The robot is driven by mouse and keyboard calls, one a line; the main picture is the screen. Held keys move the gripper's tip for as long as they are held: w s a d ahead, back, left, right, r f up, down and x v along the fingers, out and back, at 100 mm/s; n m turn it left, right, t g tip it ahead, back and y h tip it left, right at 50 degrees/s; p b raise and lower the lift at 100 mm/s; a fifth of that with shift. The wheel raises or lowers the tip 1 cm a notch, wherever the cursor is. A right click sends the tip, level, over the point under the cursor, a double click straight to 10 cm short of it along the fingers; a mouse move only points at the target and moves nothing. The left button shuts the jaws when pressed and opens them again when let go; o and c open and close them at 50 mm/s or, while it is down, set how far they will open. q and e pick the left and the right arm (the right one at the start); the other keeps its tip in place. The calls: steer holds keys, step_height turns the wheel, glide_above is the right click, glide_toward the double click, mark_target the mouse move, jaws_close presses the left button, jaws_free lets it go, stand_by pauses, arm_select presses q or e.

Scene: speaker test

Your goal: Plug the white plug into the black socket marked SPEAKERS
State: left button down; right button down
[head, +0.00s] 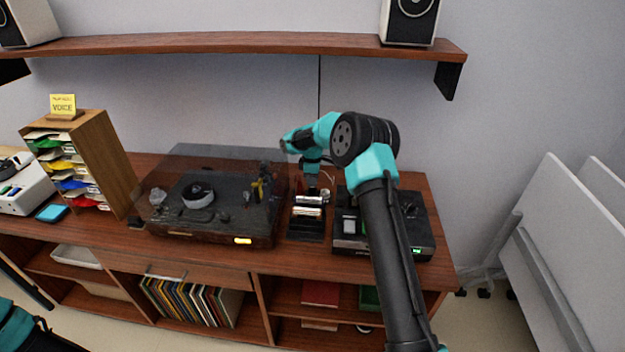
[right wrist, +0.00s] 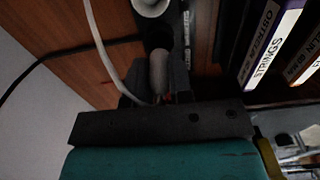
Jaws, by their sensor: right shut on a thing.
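My right gripper (head: 312,186) is over the narrow dark unit with silver cylinders (head: 309,212), between the turntable and the black box. In the right wrist view, my right gripper (right wrist: 158,88) is shut on the white plug (right wrist: 158,70), which looks grey in shadow. A white cable (right wrist: 97,45) curves down to the plug. The plug's far end meets a round black piece (right wrist: 157,40), likely the socket; I cannot tell whether it is seated. Small light lettering runs beside it, too blurred to read surely. My left gripper is out of view.
The turntable with dark lid (head: 210,205) stands close left, and a black box with green light (head: 410,240) close right. A wooden sorter (head: 100,150) stands further left. Labelled spines (right wrist: 268,42) are near my right gripper. A shelf (head: 250,42) hangs above.

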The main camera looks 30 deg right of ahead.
steer(key=shift+f, duration=1.35)
stand_by(0.9)
steer(key=c, duration=0.5)
jaws_free()
steer(key=shift+c, duration=0.2)
steer(key=shift+r, duration=2.55)
